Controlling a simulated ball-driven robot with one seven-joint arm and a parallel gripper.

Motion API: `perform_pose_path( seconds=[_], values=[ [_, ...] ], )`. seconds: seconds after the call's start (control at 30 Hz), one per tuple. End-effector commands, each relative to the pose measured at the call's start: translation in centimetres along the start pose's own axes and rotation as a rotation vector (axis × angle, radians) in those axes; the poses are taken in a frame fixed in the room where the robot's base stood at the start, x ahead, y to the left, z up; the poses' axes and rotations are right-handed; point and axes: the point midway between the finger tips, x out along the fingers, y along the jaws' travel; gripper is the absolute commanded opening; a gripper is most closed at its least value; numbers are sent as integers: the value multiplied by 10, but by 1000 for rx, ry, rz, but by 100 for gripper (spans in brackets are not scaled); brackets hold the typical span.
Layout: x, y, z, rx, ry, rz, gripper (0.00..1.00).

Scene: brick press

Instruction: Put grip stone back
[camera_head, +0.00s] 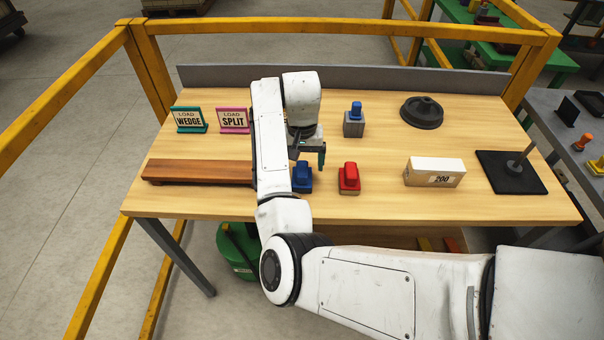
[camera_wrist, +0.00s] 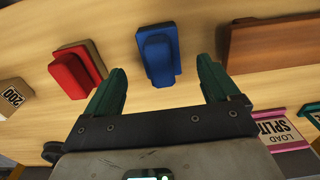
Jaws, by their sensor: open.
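I cannot tell for sure which piece is the grip stone; several blocks have a raised grip. A blue block with a blue grip (camera_head: 302,178) stands on the table, partly hidden by my arm; it also shows in the wrist view (camera_wrist: 158,55). A red block with a red grip (camera_head: 349,179) stands to its right, also in the wrist view (camera_wrist: 78,70). A grey block with a blue grip (camera_head: 354,122) stands farther back. My gripper (camera_head: 310,158) is open and empty, with green fingers. In the wrist view my gripper (camera_wrist: 161,68) has the blue block beyond and between its fingertips, apart from them.
A brown wooden board (camera_head: 200,172) lies at left, with the LOAD WEDGE (camera_head: 189,119) and LOAD SPLIT (camera_head: 233,120) signs behind it. A white box marked 200 (camera_head: 434,172), a black disc (camera_head: 422,113) and a black plate with a post (camera_head: 505,176) stand right. Yellow rails border the table.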

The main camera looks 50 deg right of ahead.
Motion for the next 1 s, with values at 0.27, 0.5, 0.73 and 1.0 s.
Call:
perform_pose_path(
  seconds=[0.27, 0.5, 0.73, 1.0],
  values=[
    [-46, 0, 0, 1, 1, -1, 89],
    [-56, 0, 0, -1, -1, 0, 89],
    [-56, 0, 0, -1, 0, 0, 89],
    [-56, 0, 0, -1, 0, 0, 89]
  ],
)
